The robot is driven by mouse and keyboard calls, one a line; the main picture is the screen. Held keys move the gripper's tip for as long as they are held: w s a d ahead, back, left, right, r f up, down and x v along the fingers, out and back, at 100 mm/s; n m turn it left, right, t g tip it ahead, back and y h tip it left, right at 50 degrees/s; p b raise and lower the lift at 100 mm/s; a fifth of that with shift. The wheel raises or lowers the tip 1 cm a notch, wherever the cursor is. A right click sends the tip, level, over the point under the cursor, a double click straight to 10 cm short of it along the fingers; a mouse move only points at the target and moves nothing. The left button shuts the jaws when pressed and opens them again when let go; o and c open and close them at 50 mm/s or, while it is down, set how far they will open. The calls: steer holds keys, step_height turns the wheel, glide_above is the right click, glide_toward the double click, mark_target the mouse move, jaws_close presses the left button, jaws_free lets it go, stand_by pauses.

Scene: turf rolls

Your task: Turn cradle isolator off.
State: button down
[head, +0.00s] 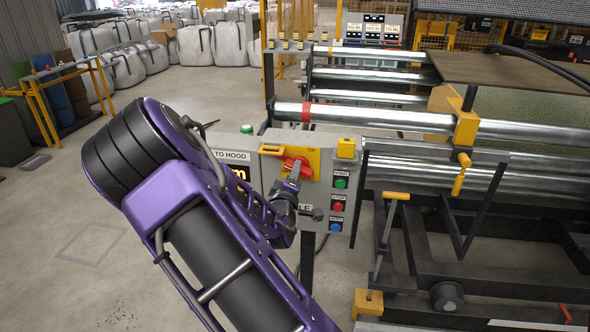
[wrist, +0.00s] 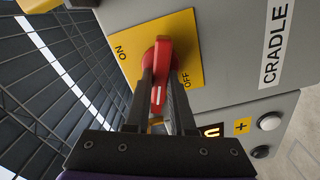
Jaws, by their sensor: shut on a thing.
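The cradle isolator is a red rotary handle (wrist: 162,62) with a white mark, on a yellow plate (wrist: 188,25) lettered ON and OFF. In the wrist view, ON is to the handle's left and OFF to its right. The handle's white-marked end sits between my fingers and points squarely at neither label. My gripper (wrist: 162,95) is shut on the handle, one dark finger on each side. In the head view the red handle (head: 296,165) shows beyond my purple arm, on the grey control box; my arm hides part of the box.
Green, red and blue buttons (head: 338,205) sit on the box just right of the handle. A yellow block (head: 346,148) stands above them. Steel rollers (head: 390,117) and a dark machine frame fill the right. Open concrete floor (head: 200,95) lies at the left and back.

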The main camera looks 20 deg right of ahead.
steer(key=shift+w+n, duration=0.1)
steer(key=shift+n, duration=2.1)
steer(key=shift+f, duration=0.1)
steer(key=c, duration=0.8)
jaws_free()
steer(key=shift+o, duration=0.2)
steer(key=shift+f, duration=0.1)
